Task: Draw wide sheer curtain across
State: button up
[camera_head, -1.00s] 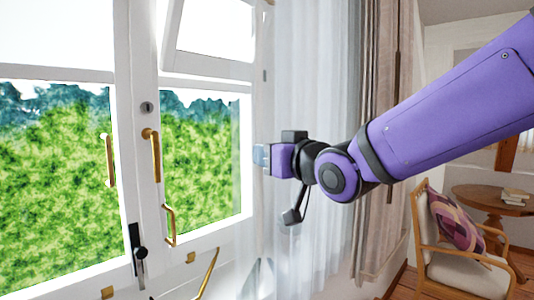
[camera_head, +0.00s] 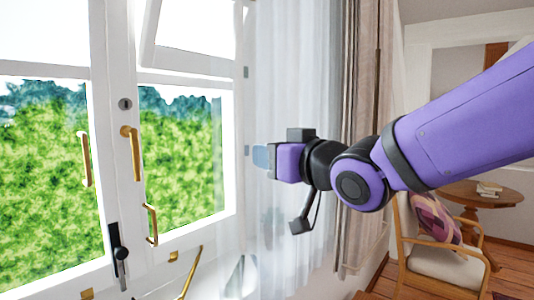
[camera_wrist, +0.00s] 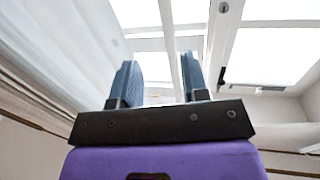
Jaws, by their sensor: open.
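The white sheer curtain (camera_head: 290,85) hangs gathered at the right side of the window in the head view. It also shows at the left of the wrist view (camera_wrist: 50,50). My gripper (camera_head: 260,157) is in front of the sheer curtain near the window frame's right edge. In the wrist view its two fingers (camera_wrist: 158,82) stand apart with nothing seen between them. The sheer lies to the left of the fingers there. Whether a finger touches the cloth cannot be told.
A white window (camera_head: 120,180) with brass handles fills the left, its upper pane tilted inward. A beige heavier curtain (camera_head: 358,100) hangs right of the sheer. An armchair (camera_head: 440,262) with a cushion and a round wooden table (camera_head: 485,193) stand at the right.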

jog(key=shift+v, duration=1.75)
